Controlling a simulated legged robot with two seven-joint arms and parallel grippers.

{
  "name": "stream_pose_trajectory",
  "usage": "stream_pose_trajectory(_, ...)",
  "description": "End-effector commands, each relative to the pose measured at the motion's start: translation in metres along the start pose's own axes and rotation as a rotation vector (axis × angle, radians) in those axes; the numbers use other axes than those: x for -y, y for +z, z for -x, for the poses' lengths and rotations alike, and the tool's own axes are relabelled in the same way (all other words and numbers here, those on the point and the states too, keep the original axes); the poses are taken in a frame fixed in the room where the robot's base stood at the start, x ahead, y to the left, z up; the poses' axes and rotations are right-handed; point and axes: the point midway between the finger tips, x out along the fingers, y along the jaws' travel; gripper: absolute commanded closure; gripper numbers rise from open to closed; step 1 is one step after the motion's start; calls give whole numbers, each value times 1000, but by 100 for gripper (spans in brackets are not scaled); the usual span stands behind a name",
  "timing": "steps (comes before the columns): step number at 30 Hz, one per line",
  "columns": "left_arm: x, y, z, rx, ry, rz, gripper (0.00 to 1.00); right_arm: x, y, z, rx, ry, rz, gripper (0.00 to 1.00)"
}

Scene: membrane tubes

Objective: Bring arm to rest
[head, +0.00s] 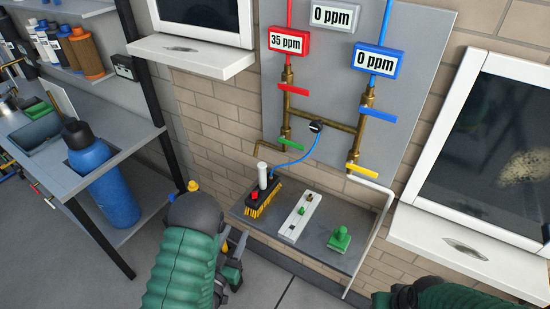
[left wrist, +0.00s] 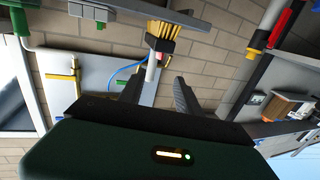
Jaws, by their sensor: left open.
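My left arm (head: 180,270), with a green ribbed sleeve, comes in from the bottom of the head view. My left gripper (head: 234,264) is in front of the low grey shelf and below it in the picture. In the left wrist view its two dark fingers (left wrist: 158,92) stand apart with nothing between them. A black brush with yellow bristles (left wrist: 165,34) appears beyond the fingertips. Part of my right arm (head: 465,295), also green, shows at the bottom right edge; its fingers are not seen.
The low shelf (head: 283,236) carries a brush (head: 263,197), a white strip (head: 299,217) and a green block (head: 340,239). A grey panel (head: 335,85) with brass pipes and ppm displays is above. A rack with a blue cylinder (head: 100,178) stands left. Floor is open between.

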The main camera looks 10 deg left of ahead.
Motion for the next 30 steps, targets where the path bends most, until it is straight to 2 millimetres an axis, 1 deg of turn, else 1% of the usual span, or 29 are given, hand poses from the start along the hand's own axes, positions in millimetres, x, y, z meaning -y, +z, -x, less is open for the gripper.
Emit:
stream_pose_trajectory(2, 1, -2, -8, 45, -8, -3, 60, 0, 0, 2, 0, 0, 0, 64)
stream_pose_trajectory(5, 4, 0, -22, 186, -32, -9, 60, 0, -1, 4, 0, 0, 0, 64)
stream_pose_trajectory(6, 6, 0, -26, 262, -44, -9, 60, 0, -1, 5, 0, 0, 0, 64)
stream_pose_trajectory(8, 7, 1, -26, 385, -59, -7, 60, 0, -2, 7, 0, 0, 0, 64)
stream_pose_trajectory(10, 7, 1, -18, 530, -76, -1, 60, 0, -2, 8, 0, 0, 0, 64)
stream_pose_trajectory(11, 6, 0, -12, 593, -81, 2, 60, 0, -2, 9, 0, 0, 0, 64)
stream_pose_trajectory(14, 1, -7, 19, 801, -93, 19, 60, 0, -3, 12, 0, 0, 0, 64)
stream_pose_trajectory(17, -8, -19, 62, 1004, -94, 37, 60, 0, -3, 14, 0, 0, 0, 64)
stream_pose_trajectory(18, -12, -24, 80, 1075, -91, 43, 60, 0, -3, 14, 0, 0, 0, 64)
stream_pose_trajectory(21, -20, -37, 118, 1216, -85, 56, 60, 0, -4, 15, 0, 0, 0, 64)
stream_pose_trajectory(22, -22, -39, 127, 1248, -82, 58, 60, 0, -4, 16, 0, 0, 0, 64)
stream_pose_trajectory(24, -25, -43, 141, 1298, -78, 61, 60, 0, -4, 16, 0, 0, 0, 64)
stream_pose_trajectory(25, -26, -44, 145, 1311, -77, 62, 60, 0, -4, 16, 0, 0, 0, 64)
stream_pose_trajectory(27, -27, -44, 149, 1325, -76, 63, 60, 0, -4, 16, 0, 0, 0, 64)
stream_pose_trajectory(30, -27, -44, 149, 1326, -77, 63, 60, 0, -4, 16, 0, 0, 0, 64)
